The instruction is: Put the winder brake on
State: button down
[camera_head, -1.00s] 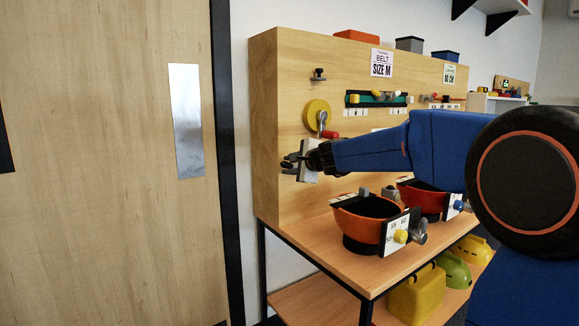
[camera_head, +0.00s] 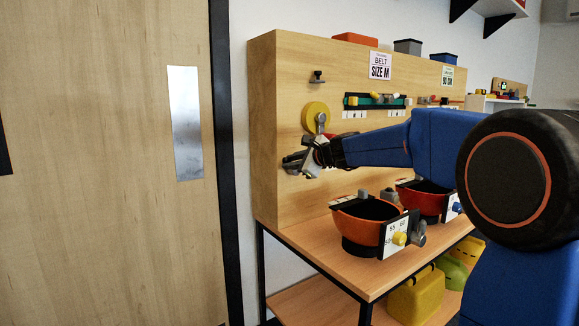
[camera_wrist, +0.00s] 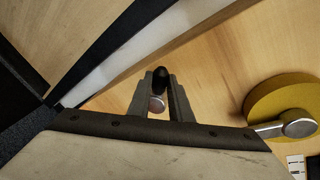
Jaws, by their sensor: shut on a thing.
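The winder is a yellow wheel (camera_head: 315,114) with a grey crank, on the upright wooden panel. It also shows at the right of the wrist view (camera_wrist: 268,108). My gripper (camera_head: 293,163) is at the panel, below and a little left of the wheel. In the wrist view my gripper (camera_wrist: 160,85) is shut on the brake lever, whose black rounded tip (camera_wrist: 160,77) shows between the two fingers. A grey metal round part sits just under that tip. In the head view my gripper hides the lever.
A green strip (camera_head: 374,101) with a yellow slider is right of the wheel. A door (camera_head: 110,200) is at the left.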

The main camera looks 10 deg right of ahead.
jog(key=shift+w+d+r+m+g+y, duration=0.2)
jog(key=shift+d+m+y, duration=0.4)
jog(key=shift+m, duration=0.55)
jog(key=shift+w+d+r+m+y, duration=0.2)
jog(key=shift+d+m+y, duration=0.4)
jog(key=shift+m, duration=0.6)
jog(key=shift+w+d+r+m+g+y, duration=0.1)
jog(key=shift+w+d+m+y, duration=0.35)
jog(key=shift+m, duration=0.7)
jog(key=shift+s+d, duration=0.15)
jog(key=c, duration=1.6)
grip_release()
jog(key=shift+d+r, duration=0.1)
jog(key=v, duration=1.7)
jog(key=shift+s+d, duration=0.1)
jog(key=shift+s, duration=0.05)
jog(key=shift+f, duration=0.25)
